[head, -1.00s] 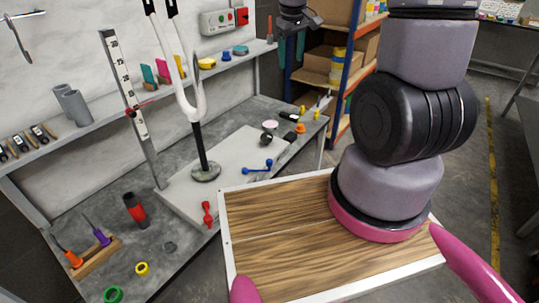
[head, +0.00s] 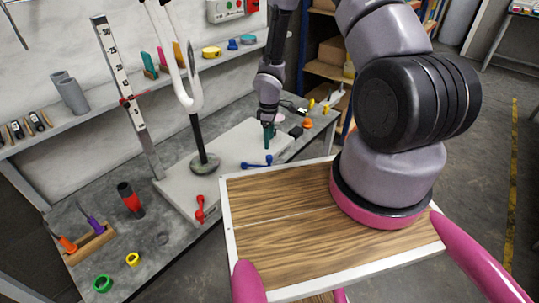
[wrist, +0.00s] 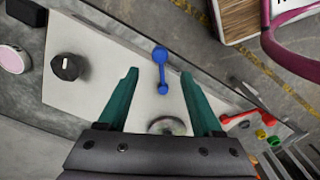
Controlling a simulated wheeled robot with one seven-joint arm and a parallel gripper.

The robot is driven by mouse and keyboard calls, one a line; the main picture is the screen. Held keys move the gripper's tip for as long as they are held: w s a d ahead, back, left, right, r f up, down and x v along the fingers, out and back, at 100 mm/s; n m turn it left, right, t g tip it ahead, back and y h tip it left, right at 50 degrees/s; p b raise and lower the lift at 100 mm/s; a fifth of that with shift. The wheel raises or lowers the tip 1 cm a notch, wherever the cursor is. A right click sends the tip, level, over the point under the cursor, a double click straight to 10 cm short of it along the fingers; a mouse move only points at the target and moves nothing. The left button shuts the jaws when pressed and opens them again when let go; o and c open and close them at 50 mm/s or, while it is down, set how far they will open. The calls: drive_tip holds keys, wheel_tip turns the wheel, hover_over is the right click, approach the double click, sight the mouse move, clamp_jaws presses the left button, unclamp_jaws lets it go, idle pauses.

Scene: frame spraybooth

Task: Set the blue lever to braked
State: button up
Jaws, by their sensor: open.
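The blue lever (head: 257,162) lies on the pale plate (head: 226,168) on the workbench. In the wrist view the blue lever (wrist: 161,68) has a large round end at the top and a small ball end below. My gripper (head: 268,136) points down over the plate, just behind the lever in the head view. In the wrist view my gripper (wrist: 158,76) is open and empty, with the lever seen between and beyond its green fingers. I cannot tell the exact height gap. No braked marking is readable.
A red lever (head: 201,209) sits at the plate's near edge. The white fork's stand (head: 204,163) rises left of my gripper. A black knob (wrist: 66,67) is on the plate. A marked upright rule (head: 128,95) stands behind.

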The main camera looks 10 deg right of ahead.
sight(269, 156)
wheel_tip(269, 156, down, 9)
drive_tip(key=shift+r, duration=0.1)
idle(0.3)
clamp_jaws()
idle(1.3)
